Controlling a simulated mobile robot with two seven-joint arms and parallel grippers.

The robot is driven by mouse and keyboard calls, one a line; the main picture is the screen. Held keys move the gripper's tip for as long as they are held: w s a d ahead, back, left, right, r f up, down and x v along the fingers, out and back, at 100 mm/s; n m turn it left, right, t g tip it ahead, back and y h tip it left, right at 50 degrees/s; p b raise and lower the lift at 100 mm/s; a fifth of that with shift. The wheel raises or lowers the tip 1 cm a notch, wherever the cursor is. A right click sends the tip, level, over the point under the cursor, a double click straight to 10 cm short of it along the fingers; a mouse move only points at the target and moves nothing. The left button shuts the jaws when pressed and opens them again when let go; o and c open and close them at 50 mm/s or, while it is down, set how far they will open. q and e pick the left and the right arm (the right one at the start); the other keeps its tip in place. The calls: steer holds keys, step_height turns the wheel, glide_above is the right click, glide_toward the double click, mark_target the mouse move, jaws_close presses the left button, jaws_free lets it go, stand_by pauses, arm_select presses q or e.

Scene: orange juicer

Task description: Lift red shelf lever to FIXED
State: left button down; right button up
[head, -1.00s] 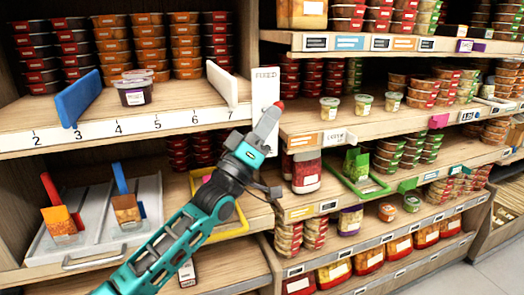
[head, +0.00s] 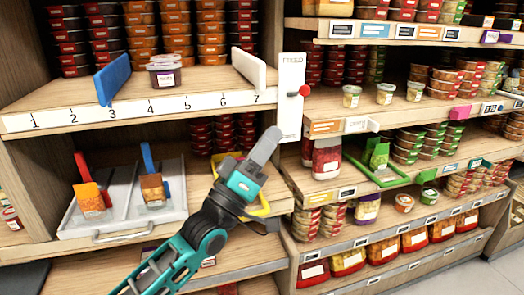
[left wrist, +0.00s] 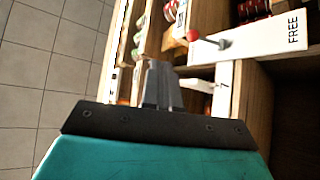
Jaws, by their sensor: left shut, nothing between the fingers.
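The red-knobbed lever (head: 305,90) sticks out of a white upright plate (head: 291,118) on the post between two shelf bays. Lettering at the plate's top is too small to read surely. In the left wrist view the red knob (left wrist: 192,34) is on a thin stem, and the plate (left wrist: 265,45) reads FREE at its right end. The knob points away from that word. My left gripper (head: 272,137) is shut and empty, below and left of the knob, not touching it. Its fingers show in the left wrist view (left wrist: 160,75). My right gripper is not in view.
A numbered shelf (head: 150,107) with a blue divider (head: 112,80) and a white divider (head: 249,69) is left of the plate. A grey tray (head: 122,214) and a yellow frame (head: 262,207) lie below. Stocked shelves stand to the right.

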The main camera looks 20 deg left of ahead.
arm_select(q)
steer(key=shift+s+a+f, duration=0.1)
steer(key=shift+s+f, duration=0.1)
steer(key=shift+s, duration=0.25)
steer(key=shift+s+a+f, duration=0.1)
steer(key=shift+s+f, duration=0.05)
steer(key=shift+s, duration=0.25)
